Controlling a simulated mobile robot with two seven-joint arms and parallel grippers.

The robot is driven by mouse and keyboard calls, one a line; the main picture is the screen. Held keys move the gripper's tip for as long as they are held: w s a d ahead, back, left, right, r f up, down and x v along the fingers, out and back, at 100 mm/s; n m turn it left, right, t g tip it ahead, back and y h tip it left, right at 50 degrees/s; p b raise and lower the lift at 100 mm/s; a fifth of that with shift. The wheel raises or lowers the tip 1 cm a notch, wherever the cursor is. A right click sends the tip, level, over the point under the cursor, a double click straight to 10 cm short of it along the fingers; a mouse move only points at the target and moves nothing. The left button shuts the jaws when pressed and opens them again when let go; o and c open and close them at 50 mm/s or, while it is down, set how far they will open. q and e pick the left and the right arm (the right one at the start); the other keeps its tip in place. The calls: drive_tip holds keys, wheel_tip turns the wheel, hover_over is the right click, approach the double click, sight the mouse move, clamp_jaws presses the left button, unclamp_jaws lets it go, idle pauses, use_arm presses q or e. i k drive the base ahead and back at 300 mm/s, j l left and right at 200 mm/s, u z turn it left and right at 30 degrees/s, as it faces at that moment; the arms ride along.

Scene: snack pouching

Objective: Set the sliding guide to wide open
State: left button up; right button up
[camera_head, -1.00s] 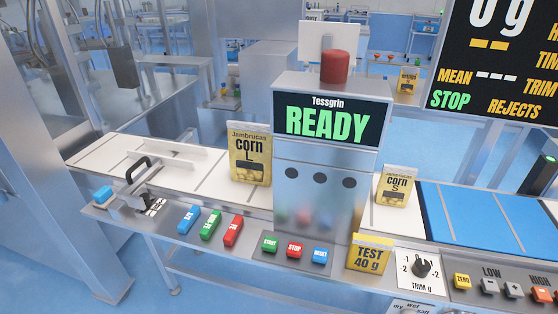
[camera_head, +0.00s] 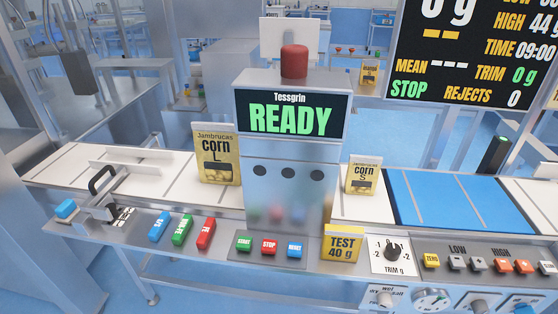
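The sliding guide (camera_head: 128,170) stands on the white belt at the left, with a black arched handle (camera_head: 102,180) at its near side. Pale rails run along the belt there. A small scale plate with black and white marks (camera_head: 122,215) lies on the panel just in front of the handle, by a dark pointer piece. The marks are too small to read. Neither of my grippers is in view.
A machine (camera_head: 293,165) showing READY stands mid-belt, with corn pouches (camera_head: 216,150) (camera_head: 362,175) on either side. Blue, green and red buttons (camera_head: 182,231), a TEST pouch (camera_head: 342,244) and a trim knob (camera_head: 392,251) line the front panel. A readout board (camera_head: 470,60) hangs at upper right.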

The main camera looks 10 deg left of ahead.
sight(104, 183)
drive_tip(key=u, duration=1.45)
drive_tip(key=i+j+u, duration=0.15)
